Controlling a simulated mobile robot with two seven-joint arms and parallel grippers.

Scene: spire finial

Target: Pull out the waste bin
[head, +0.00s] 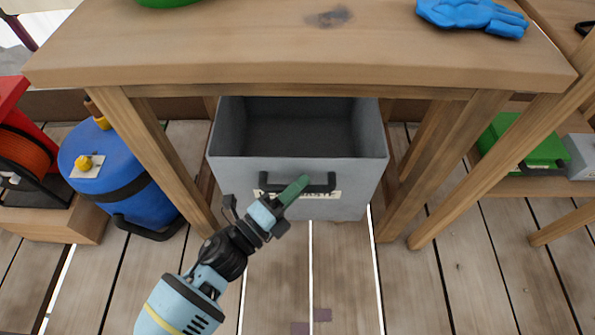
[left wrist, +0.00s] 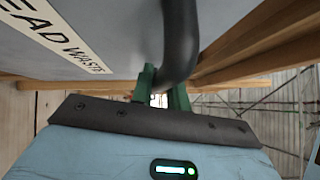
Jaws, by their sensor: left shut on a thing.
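The grey waste bin (head: 230,174) sits under the wooden workbench, its open top partly out past the bench's front edge. It looks empty inside. A black handle (head: 322,186) is fixed on its front over a pale label. My left gripper (head: 296,187) has its green fingers shut on the handle. In the left wrist view the dark handle (left wrist: 180,40) runs down between the green fingers (left wrist: 163,85), and the bin's label (left wrist: 55,38) reads "EAD WASTE". My right gripper is not in view.
The bench top (head: 250,50) overhangs the bin, with wooden legs (head: 150,150) on both sides. A blue tank (head: 90,165) stands at left, a green case (head: 520,140) on a low shelf at right. Blue gloves (head: 470,15) lie on the bench. The plank floor in front is clear.

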